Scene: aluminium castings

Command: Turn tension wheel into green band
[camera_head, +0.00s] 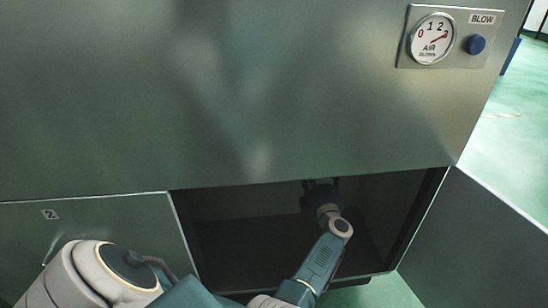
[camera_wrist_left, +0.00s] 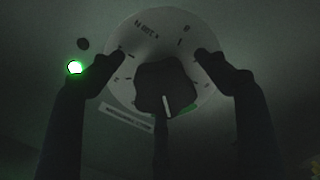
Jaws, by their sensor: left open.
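The tension wheel (camera_wrist_left: 165,88) is a dark lobed knob in the left wrist view, on a pale round dial (camera_wrist_left: 137,40) with marks and printing. Its white pointer (camera_wrist_left: 166,104) points down and slightly right. The green band (camera_wrist_left: 189,110) is a short arc at the dial's lower right; the pointer shows a little left of it. My left gripper (camera_wrist_left: 161,58) is open, one finger to each side of the wheel, with gaps between. In the head view my left gripper (camera_head: 320,192) is inside the dark compartment (camera_head: 240,245), and the wheel cannot be made out. My right gripper is not in view.
A green lamp (camera_wrist_left: 75,68) glows beside the dial. The metal housing (camera_head: 230,100) overhangs the opening. An open door (camera_head: 480,245) stands at its right, and a panel marked 2 (camera_head: 120,215) is at its left. An air gauge (camera_head: 433,38) and blue BLOW button (camera_head: 475,44) sit above.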

